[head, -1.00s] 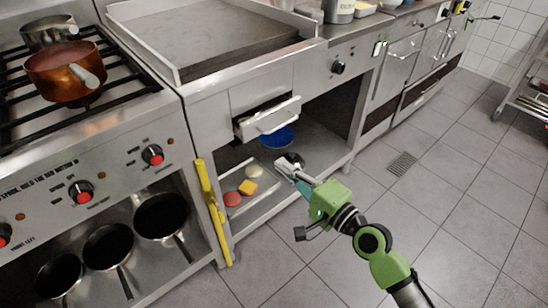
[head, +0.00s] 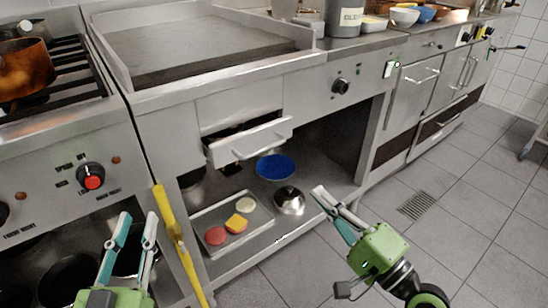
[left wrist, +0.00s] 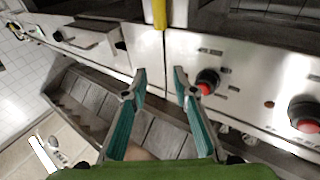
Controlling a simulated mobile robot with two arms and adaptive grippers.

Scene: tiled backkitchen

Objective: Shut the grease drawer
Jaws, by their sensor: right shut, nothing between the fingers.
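The grease drawer (head: 250,141) is a steel drawer with a bar handle, below the griddle (head: 190,45). It is pulled partly out, and its dark inside shows behind the front. It also seems to show at the upper left of the left wrist view (left wrist: 85,42). My left gripper (head: 138,217) is open and empty, low at the left in front of the stove and apart from the drawer. Its spread fingers also show in the left wrist view (left wrist: 157,77). My right gripper (head: 318,191) is shut and empty, below and right of the drawer, not touching it.
A yellow bar (head: 178,238) stands between my left gripper and the drawer. The shelf below holds a tray (head: 262,232) with several food pieces, a blue plate (head: 275,167) and a metal dome (head: 289,200). A stove knob (head: 92,176) sticks out at left. Floor at right is clear.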

